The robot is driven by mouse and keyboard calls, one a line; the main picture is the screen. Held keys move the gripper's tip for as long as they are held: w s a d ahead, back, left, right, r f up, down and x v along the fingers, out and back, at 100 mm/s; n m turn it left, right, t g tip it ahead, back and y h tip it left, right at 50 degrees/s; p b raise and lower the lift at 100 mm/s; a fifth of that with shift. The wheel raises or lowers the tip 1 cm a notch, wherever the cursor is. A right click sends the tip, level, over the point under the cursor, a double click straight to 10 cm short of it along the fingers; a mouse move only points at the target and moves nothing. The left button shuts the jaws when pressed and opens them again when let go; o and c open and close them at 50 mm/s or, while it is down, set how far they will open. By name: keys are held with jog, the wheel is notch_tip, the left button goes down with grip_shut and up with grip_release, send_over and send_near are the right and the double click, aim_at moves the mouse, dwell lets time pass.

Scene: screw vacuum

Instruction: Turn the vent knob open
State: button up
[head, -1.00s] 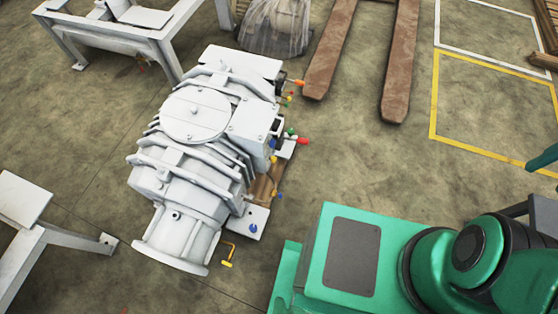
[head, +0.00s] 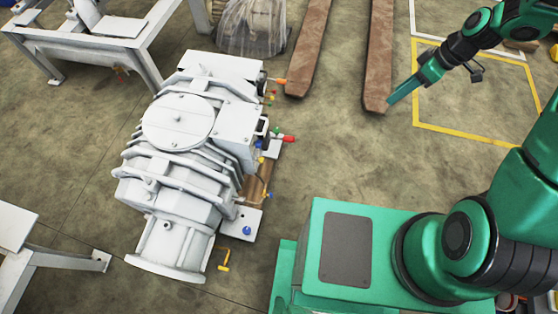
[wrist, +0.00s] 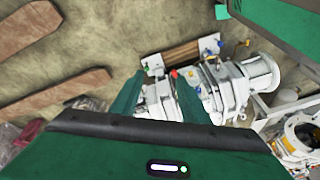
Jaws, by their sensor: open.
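The white screw vacuum pump (head: 185,150) stands on the floor left of centre in the head view. Small coloured knobs and handles line its right side, among them a red one (head: 288,139), an orange one (head: 278,81), a blue one (head: 247,230) and a yellow one (head: 224,262). I cannot tell which is the vent knob. My gripper (head: 392,102) is open and empty, in the air well to the right of the pump. In the wrist view the pump (wrist: 225,88) lies beyond my gripper's fingers (wrist: 160,98), which hide part of it.
Brown forks (head: 378,60) lie behind, near my gripper. A wrapped bundle (head: 250,25) sits at the back. A white frame (head: 130,40) stands at back left and another (head: 50,255) at front left. Yellow floor lines (head: 465,133) mark the right. Floor between pump and forks is clear.

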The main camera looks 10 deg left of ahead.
jog(key=w+a+f+n+y, duration=0.3)
jog(key=a+f+n, duration=0.1)
jog(key=a+f, duration=0.65)
jog(key=n+t+y, duration=0.3)
jog(key=n+y, duration=0.2)
jog(key=y, duration=0.1)
send_near(263, 160)
jog(key=x, duration=0.4)
jog(key=f+x, duration=0.1)
jog(key=x, duration=0.3)
jog(key=shift+w+a+f, duration=0.1)
jog(key=shift+w+f, duration=0.05)
jog(key=shift+w, duration=0.05)
grip_shut()
